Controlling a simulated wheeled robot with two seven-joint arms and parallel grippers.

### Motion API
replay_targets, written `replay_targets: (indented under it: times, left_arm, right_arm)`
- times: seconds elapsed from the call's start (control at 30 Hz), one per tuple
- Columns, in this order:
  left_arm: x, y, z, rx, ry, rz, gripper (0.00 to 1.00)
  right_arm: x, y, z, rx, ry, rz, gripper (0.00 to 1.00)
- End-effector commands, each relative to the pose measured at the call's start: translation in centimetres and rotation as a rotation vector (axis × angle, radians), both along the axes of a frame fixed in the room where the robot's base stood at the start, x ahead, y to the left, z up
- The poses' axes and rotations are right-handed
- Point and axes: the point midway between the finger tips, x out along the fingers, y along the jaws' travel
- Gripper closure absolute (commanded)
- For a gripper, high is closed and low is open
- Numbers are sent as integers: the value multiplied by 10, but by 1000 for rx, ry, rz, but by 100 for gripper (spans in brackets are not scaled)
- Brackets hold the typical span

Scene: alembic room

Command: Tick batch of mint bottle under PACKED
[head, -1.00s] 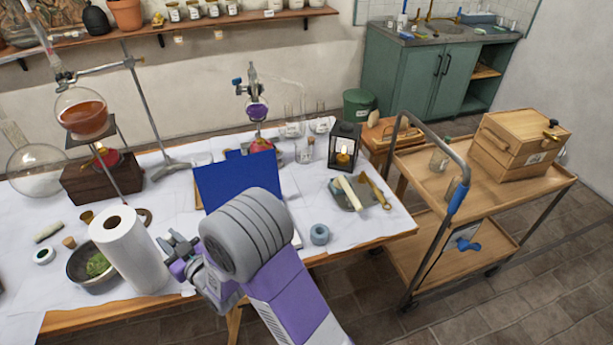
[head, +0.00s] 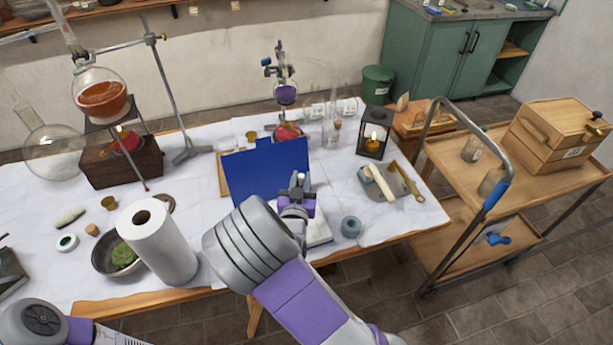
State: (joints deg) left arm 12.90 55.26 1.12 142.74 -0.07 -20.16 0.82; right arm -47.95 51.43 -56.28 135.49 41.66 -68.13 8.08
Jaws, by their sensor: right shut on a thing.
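A book or folder with a blue cover (head: 262,172) is on the white-covered table, its cover tilted up towards me. White pages (head: 319,232) show at its lower right, partly behind my right arm. My right gripper (head: 297,186) is at the right part of the blue cover, overlapping it in the view. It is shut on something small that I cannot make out. Whether it touches the book is unclear. No PACKED heading or mint label is readable.
A paper roll (head: 158,243) and a bowl of green herb (head: 121,256) stand left of my right arm. Glassware and a lantern (head: 373,136) stand behind and right. A blue-grey ring (head: 351,227) lies near the front edge. The trolley (head: 448,150) carries a wooden box (head: 556,135).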

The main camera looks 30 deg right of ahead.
Motion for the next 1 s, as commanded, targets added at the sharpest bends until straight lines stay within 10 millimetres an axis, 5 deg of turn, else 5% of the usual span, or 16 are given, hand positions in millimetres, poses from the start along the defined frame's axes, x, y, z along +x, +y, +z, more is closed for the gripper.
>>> replay_targets:
  times: [0.23,0.73,1.0]
  left_arm:
    - [0,0,-3,0,-1,-1,100]
    - [0,0,-44,0,-1,0,100]
    - [0,0,-49,0,-1,0,100]
  right_arm:
    - [-8,-10,7,1,3,-68,100]
    - [-8,-9,-38,0,4,-66,100]
    - [-8,-9,-44,0,4,-65,100]
